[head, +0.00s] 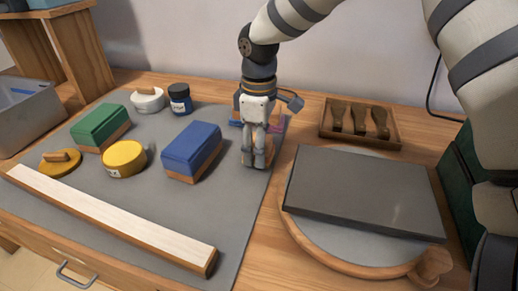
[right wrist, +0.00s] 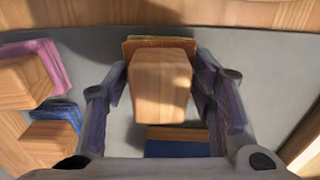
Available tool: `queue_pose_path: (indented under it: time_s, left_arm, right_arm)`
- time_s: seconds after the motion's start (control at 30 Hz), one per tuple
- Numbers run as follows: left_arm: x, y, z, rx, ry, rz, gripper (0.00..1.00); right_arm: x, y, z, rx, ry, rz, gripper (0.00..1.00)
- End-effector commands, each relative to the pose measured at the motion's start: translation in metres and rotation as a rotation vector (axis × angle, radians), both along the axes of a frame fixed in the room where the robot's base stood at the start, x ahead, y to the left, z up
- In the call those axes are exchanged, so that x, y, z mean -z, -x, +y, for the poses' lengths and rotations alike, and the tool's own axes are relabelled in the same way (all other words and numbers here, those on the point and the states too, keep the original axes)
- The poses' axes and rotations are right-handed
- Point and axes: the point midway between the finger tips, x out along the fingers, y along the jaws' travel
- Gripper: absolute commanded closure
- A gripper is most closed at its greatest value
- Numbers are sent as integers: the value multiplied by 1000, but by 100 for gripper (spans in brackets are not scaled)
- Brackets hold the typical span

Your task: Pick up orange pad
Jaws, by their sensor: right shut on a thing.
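The orange pad (right wrist: 158,43) shows in the right wrist view as an orange-brown edge under a wooden block handle (right wrist: 160,80). My right gripper (right wrist: 160,72) has one finger on each side of this handle and is shut on it. In the head view my right gripper (head: 254,160) points down at the right edge of the grey mat, and it hides most of what it holds. I cannot tell whether the pad is clear of the mat. My left gripper is not in view.
In the wrist view, a pink pad (right wrist: 45,62) and a blue pad (right wrist: 60,112) with wooden blocks lie at left. In the head view, a blue block (head: 192,148) sits left of my gripper. A dark slab (head: 362,190) and a tool tray (head: 360,125) lie right.

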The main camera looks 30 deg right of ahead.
Motion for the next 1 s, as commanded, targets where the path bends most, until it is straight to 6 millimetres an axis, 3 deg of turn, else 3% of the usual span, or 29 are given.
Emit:
queue_pose_path:
  time_s: [0.1, 0.33, 0.47, 0.6, 1.0]
  left_arm:
    - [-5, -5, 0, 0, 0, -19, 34]
    - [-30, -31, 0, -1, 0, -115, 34]
    - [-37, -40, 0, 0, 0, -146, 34]
    - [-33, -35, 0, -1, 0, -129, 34]
    - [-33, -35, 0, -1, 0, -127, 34]
  right_arm:
    - [-30, 2, 2, 0, -1, -10, 81]
    - [-99, 53, 33, -4, 2, -23, 81]
    - [-111, 86, 54, -2, 1, -17, 81]
    - [-116, 107, 68, 0, 0, -4, 81]
    - [-120, 118, 76, 0, -1, -2, 81]
